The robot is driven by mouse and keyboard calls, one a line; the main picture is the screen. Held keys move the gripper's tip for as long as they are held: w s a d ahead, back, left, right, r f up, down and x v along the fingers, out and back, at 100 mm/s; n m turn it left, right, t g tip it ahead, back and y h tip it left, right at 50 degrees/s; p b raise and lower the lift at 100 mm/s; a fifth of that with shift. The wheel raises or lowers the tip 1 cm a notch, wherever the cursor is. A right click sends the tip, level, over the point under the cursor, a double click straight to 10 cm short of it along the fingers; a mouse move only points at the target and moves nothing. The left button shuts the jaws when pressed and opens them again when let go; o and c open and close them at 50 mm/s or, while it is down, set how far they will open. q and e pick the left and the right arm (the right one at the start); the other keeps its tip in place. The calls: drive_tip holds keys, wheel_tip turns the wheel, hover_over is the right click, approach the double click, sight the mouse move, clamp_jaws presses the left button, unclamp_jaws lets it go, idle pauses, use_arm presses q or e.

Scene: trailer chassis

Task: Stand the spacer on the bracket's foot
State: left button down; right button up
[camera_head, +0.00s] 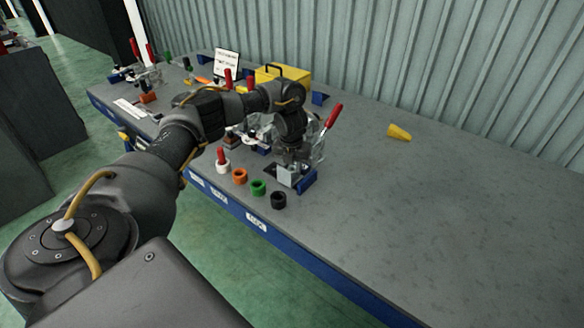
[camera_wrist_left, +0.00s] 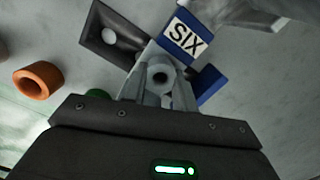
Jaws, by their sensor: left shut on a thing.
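My left gripper (camera_head: 287,163) points down over the fixture at the near edge of the bench. In the left wrist view its fingers (camera_wrist_left: 156,88) are shut on a small grey ring-shaped spacer (camera_wrist_left: 159,74), with its open bore facing the camera. Beyond the spacer are pale grey metal, a blue block labelled SIX (camera_wrist_left: 185,38) and a dark flat plate (camera_wrist_left: 98,40) with a round hole, which appear to belong to the bracket and its fixture. I cannot tell whether the spacer touches the foot. The head view hides the spacer behind the gripper. My right gripper is out of view.
Orange (camera_head: 239,176), green (camera_head: 258,187) and black (camera_head: 278,200) rings stand along the near edge, left of the fixture. A red-handled clamp (camera_head: 332,117) rises beside my gripper. A yellow wedge-like piece (camera_head: 399,132) lies farther right. The right bench surface (camera_head: 440,220) is clear.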

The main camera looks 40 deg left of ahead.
use_arm(q)
drive_tip(key=shift+f, duration=0.15)
drive_tip(key=c, duration=1.1)
unclamp_jaws()
drive_tip(key=shift+f, duration=0.1)
wheel_tip(320, 180, up, 12)
drive_tip(key=s+p, duration=0.1)
drive_tip(key=p, duration=0.2)
drive_tip(key=shift+d+r, duration=0.25)
drive_tip(key=shift+d, duration=0.05)
